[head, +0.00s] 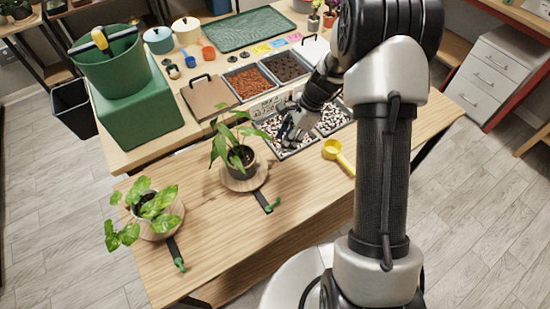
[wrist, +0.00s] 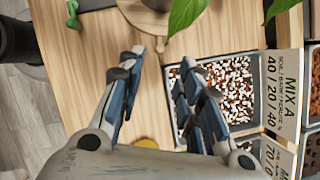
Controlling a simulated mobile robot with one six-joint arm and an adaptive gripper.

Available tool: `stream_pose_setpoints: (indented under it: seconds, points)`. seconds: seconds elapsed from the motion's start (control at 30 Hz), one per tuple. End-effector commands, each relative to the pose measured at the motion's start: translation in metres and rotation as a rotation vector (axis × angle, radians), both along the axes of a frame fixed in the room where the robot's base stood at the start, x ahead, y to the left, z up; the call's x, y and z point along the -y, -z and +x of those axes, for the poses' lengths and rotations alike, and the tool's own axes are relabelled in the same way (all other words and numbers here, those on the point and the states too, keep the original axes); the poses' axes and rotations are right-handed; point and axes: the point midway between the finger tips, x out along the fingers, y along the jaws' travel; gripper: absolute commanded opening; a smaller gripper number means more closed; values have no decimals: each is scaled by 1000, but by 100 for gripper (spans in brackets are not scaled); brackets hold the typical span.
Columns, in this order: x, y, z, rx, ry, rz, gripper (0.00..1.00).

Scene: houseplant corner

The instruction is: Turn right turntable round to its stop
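The right turntable (head: 259,184), a round wooden disc, carries a leafy plant in a dark pot (head: 240,158). Its disc edge shows at the top of the wrist view (wrist: 140,13), with a short wooden tab (wrist: 161,42) sticking out. A black strip (head: 262,199) with a green hooked end (head: 273,205) lies at its front; the green hook shows at the wrist view's top left (wrist: 73,14). My gripper (head: 291,130) hangs over the pebble trays, right of the turntable and apart from it. In the wrist view its fingers (wrist: 158,80) are spread, with nothing between them.
The left turntable (head: 172,222) holds another plant, with its own black strip (head: 173,248). A yellow scoop (head: 340,155), filled trays (head: 285,67) and a MIX A sign (wrist: 284,90) stand close to my gripper. Leaves (wrist: 187,14) overhang the turntable.

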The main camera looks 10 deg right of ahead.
Motion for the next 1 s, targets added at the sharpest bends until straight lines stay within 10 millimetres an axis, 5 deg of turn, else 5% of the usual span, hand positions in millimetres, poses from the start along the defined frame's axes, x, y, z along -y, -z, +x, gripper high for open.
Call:
stream_pose_setpoints:
  seconds: [0.4, 0.87, 1.0]
  points:
    - [-31, 76, 2, -1, -1, 0, 33]
    - [-36, 87, 3, 1, -2, -1, 33]
    - [-36, 87, 3, 0, -1, -1, 25]
